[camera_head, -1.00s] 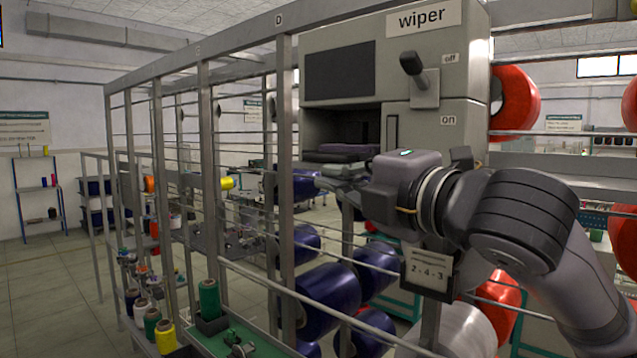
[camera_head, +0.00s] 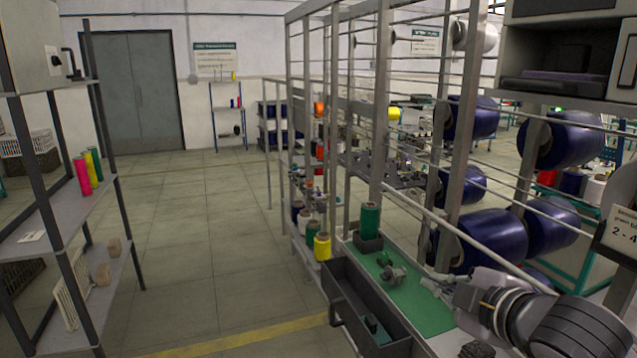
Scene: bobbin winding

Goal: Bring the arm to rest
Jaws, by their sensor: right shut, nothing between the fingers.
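My right arm (camera_head: 560,325) comes in at the lower right corner. Its gripper (camera_head: 432,286) points left, over the right part of the green mat (camera_head: 427,312) on the bench. The fingers are small in view, shut and empty. My left gripper is not in view.
A dark open drawer (camera_head: 350,295) juts out beside the green mat. A green spool (camera_head: 369,220) and a small metal device (camera_head: 392,270) stand behind it. Large blue bobbins (camera_head: 495,237) hang on the rack at right. A shelf (camera_head: 60,210) stands left; the floor between is clear.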

